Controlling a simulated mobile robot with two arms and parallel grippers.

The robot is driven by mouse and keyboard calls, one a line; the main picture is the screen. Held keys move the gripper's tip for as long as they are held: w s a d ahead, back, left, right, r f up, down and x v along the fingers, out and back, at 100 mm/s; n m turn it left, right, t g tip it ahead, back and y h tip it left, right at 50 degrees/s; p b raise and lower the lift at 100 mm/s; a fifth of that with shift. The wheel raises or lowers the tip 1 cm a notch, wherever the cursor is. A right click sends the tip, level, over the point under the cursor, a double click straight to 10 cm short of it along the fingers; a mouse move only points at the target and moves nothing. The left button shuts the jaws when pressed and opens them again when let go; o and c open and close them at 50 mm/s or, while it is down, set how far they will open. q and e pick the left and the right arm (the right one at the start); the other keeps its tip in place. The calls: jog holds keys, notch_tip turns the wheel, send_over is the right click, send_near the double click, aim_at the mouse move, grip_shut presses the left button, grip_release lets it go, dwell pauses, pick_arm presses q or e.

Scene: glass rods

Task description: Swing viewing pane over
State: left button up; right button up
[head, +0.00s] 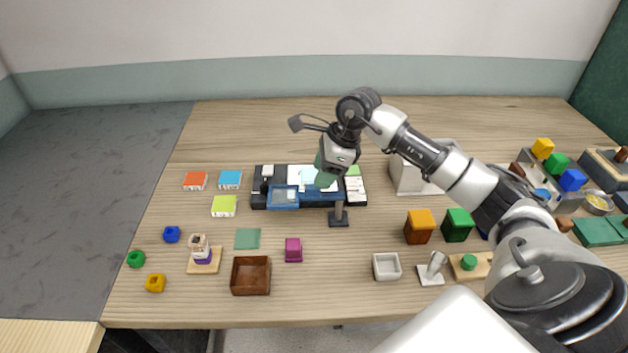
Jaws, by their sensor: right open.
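A dark low device (258,200) with white panels lies mid-table. A blue-framed piece with a pale, see-through middle, which looks like the viewing pane (284,197), lies flat on its front left part. A blue strip runs to the right of it. My right gripper (325,171) reaches in from the right and is over the device's middle, right of the pane. Its greenish fingers point down and are open. They hide part of the device, and I cannot tell whether they touch it. My left gripper is not in view.
A dark stand (339,217) is just in front of the device. A white box (408,178) is behind my right arm. Orange (419,226) and green (457,225) blocks stand at the right. A brown tray (251,290) is at the front. The back left table is clear.

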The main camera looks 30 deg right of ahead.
aim_at(306, 193)
jog(key=x, duration=0.4)
jog(key=shift+w+a+f+p, duration=0.15)
jog(key=shift+f+p, duration=0.15)
jog(key=shift+p, duration=0.05)
jog(key=shift+c, duration=0.2)
jog(key=c, duration=0.5)
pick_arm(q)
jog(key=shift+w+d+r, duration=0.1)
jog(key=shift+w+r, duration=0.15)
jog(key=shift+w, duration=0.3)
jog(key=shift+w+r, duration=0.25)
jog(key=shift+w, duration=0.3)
pick_arm(e)
grip_shut()
